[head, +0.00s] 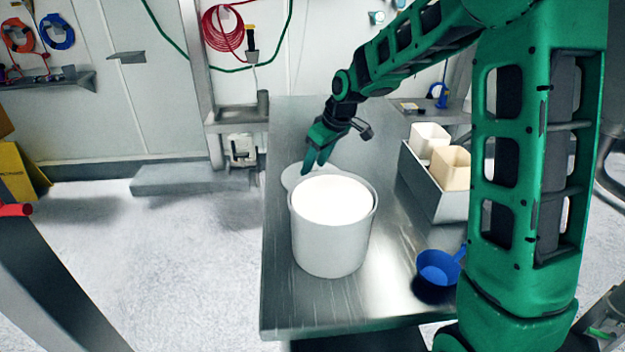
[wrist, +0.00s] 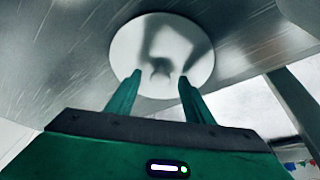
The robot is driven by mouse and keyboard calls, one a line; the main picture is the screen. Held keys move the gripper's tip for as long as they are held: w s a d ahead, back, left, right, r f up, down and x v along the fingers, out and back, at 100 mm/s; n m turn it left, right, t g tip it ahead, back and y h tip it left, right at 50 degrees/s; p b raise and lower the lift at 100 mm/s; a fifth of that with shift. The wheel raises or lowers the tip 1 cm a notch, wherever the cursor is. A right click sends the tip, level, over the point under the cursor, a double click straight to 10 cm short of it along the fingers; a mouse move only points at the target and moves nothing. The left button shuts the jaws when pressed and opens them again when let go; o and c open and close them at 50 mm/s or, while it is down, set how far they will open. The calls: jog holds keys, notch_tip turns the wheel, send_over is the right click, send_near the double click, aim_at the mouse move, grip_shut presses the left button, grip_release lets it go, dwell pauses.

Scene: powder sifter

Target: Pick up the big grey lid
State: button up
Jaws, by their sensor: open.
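The big grey lid (head: 291,177) lies flat on the metal table, just behind a large bucket (head: 330,240) that hides part of it in the head view. In the wrist view the lid (wrist: 162,55) is a pale round disc with my gripper's shadow on it. My gripper (head: 315,166) is above the lid, pointing down. In the wrist view its two fingers (wrist: 156,80) are apart with nothing between them, and they overlap the lid's near edge. I cannot tell whether they touch it. The bucket is full of white powder to near its rim.
The metal table (head: 300,300) has free room in front of the bucket. A blue scoop (head: 438,267) lies at the right. A grey bin (head: 432,190) holds a white container (head: 429,138) and a cream container (head: 450,165). Hoses hang on the wall behind.

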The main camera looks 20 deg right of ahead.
jog(key=shift+w+a+f, duration=0.1)
jog(key=shift+w+f, duration=0.05)
jog(key=shift+f, duration=0.3)
jog(key=c, duration=1.1)
jog(key=shift+r, duration=0.1)
